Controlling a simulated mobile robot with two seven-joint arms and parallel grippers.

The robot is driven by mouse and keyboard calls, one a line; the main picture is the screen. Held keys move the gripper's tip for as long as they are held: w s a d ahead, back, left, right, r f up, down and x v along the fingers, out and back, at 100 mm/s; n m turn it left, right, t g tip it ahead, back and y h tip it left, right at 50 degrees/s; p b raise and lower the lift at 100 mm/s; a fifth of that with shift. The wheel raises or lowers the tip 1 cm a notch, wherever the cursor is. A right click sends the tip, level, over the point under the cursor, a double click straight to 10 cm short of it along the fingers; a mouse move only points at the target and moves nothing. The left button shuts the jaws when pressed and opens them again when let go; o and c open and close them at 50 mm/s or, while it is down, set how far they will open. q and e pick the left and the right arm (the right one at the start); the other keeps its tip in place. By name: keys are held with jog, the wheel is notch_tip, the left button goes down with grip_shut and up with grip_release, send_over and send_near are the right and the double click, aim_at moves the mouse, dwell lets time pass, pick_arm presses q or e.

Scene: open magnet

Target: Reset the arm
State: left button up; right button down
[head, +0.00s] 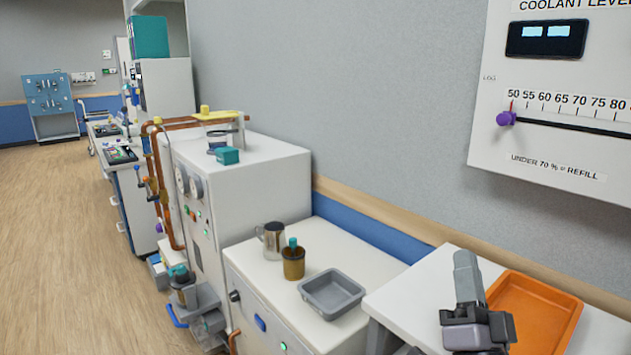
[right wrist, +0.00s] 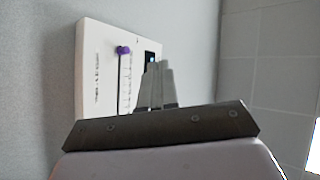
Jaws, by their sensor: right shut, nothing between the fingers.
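My right gripper (head: 465,262) stands in the lower right of the head view, fingers pointing up, in front of the white table and orange tray. It is shut and empty. In the right wrist view its closed fingers (right wrist: 158,72) point toward the white wall panel (right wrist: 95,65). My left gripper is not in view.
The coolant level panel (head: 488,95) hangs on the wall, its purple knob (head: 506,118) near the 50 mark. The orange tray (head: 570,298) lies beside my right gripper. Open floor (head: 60,230) lies left.

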jog(key=s+a+f+n+g+y, duration=0.2)
jog(key=f+n+g+y, duration=0.15)
jog(key=f, duration=0.65)
jog(key=s+a+f+n+g+y, duration=0.1)
jog(key=s+f+n+g+y, duration=0.15)
jog(key=f+n, duration=0.45)
jog(key=s+f+g, duration=0.4)
jog(key=s+f, duration=0.3)
jog(key=f, duration=0.3)
jog(key=s+d+f+n+g+h, duration=0.1)
jog(key=s+f+g, duration=0.4)
jog(key=s+f, duration=0.3)
notch_tip(320, 180, down, 2)
jog(key=shift+s+f, duration=0.1)
jog(key=shift+s, duration=0.05)
